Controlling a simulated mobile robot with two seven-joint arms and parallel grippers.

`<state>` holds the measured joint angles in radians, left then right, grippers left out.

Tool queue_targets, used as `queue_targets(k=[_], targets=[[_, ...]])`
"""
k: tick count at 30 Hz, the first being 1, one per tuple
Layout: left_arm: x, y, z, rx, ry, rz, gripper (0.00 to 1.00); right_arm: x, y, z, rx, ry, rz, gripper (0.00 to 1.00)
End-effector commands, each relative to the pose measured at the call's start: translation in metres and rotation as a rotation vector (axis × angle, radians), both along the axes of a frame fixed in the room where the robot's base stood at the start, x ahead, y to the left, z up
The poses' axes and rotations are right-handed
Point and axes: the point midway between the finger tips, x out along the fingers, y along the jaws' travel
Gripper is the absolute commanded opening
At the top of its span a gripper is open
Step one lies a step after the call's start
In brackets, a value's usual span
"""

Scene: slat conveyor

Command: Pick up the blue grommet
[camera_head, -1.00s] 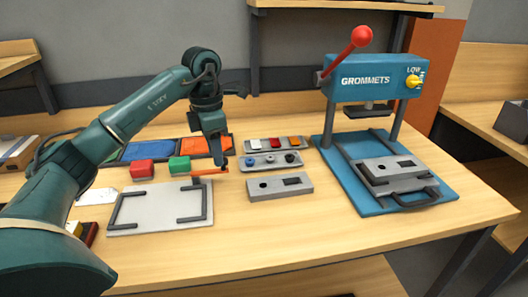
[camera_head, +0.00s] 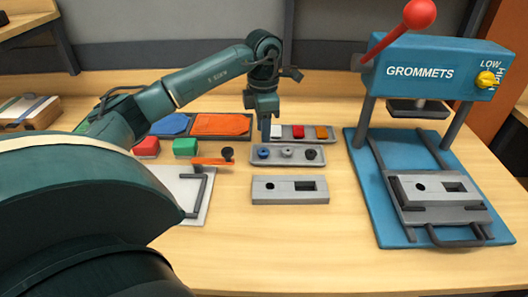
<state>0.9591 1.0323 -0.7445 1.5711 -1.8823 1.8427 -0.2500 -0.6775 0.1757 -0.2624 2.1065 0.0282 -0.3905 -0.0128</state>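The blue grommet (camera_head: 263,154) sits at the left end of a small grey tray (camera_head: 290,162), in a row with a grey one (camera_head: 287,152) and a black one (camera_head: 310,154). My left gripper (camera_head: 265,138) points down just above and behind the blue grommet, apart from it as far as I can see. Its fingers overlap from this angle, so the gap between them does not show. My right gripper is out of view.
Behind is a tray of white, red and orange pieces (camera_head: 299,132). In front lies a grey block with holes (camera_head: 290,197). An orange-handled tool (camera_head: 212,161) lies left. The blue grommet press (camera_head: 437,73) stands right. The table front is clear.

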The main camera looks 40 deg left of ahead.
Motion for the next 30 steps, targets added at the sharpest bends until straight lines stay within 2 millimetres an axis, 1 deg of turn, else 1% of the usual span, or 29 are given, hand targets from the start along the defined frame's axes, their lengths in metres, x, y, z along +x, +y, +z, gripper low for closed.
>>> queue_targets(k=[1,7,13,16,19,24,26,30], targets=[[0.0,0.0,-0.005,0.0,0.002,0.0,0.34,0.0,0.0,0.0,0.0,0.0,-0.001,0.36],[-0.001,0.0,-0.019,-0.001,0.003,-0.001,0.34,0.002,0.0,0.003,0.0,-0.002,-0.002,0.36],[-0.003,0.0,-0.05,-0.002,0.004,0.0,0.34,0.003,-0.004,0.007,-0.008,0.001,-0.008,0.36],[-0.002,0.0,-0.06,-0.002,0.001,0.0,0.34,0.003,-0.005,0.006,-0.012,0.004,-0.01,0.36],[-0.002,0.0,-0.064,-0.001,0.001,0.0,0.34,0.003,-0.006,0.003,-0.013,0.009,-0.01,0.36],[-0.002,0.0,-0.064,-0.001,0.0,-0.001,0.34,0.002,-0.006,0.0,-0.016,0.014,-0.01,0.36],[-0.002,0.0,-0.064,-0.001,0.0,-0.001,0.3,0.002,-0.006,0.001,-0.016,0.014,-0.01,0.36],[-0.002,0.0,-0.063,-0.001,0.0,-0.001,0.19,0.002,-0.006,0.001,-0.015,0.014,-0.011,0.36]])
